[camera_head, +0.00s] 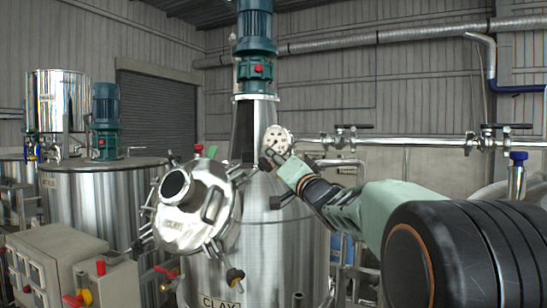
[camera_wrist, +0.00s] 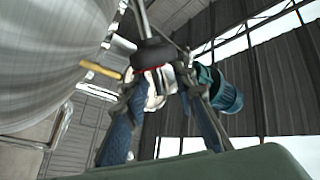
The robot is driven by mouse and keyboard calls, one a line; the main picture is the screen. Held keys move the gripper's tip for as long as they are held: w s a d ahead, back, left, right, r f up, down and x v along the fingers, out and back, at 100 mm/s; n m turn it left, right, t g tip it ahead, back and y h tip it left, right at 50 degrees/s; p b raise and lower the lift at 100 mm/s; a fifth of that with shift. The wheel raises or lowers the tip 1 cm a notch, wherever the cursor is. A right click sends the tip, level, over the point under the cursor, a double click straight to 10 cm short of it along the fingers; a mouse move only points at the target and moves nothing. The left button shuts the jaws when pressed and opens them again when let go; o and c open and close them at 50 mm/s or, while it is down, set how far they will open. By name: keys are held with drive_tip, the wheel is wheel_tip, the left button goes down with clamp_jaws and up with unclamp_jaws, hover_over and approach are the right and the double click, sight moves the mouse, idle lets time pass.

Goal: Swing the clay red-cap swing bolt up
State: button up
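The clay tank (camera_head: 262,250) carries a label reading CLAY. Its round hatch lid (camera_head: 190,222) is ringed by several swing bolts. A red cap (camera_head: 199,149) shows at the lid's upper edge, beside a green one (camera_head: 212,152). My gripper (camera_head: 268,160) is to the right of these caps in the head view, apart from them in the picture. In the wrist view its two dark fingers (camera_wrist: 161,88) stand apart. A black knob on a rod (camera_wrist: 152,52) shows at the fingertips, with a bit of red below it; I cannot tell whether they touch.
A teal motor (camera_head: 255,25) stands above the tank. A control box (camera_head: 70,262) is at the lower left, and a second tank (camera_head: 100,195) stands behind it. A pipe with valves (camera_head: 400,140) runs behind my arm. A yellow handle (camera_wrist: 100,70) shows in the wrist view.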

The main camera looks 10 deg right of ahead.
clamp_jaws()
